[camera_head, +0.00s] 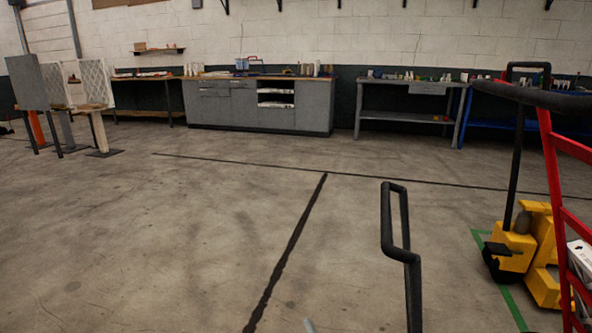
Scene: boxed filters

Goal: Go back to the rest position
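My gripper is not in view. A small grey tip at the bottom edge, left of the black handle, is too cut off to identify. No filter box can be made out for certain. A white box-like item (580,258) is partly visible at the right edge, behind the red frame. White mesh-faced panels (97,82) stand on small tables at the far left.
A black looped handle (405,232) rises in the near foreground. A red ladder-like frame (562,200) and a yellow wheeled machine (512,250) stand at right. A grey cabinet (210,107) and workbench (400,117) line the back wall. The middle floor (200,220) is clear.

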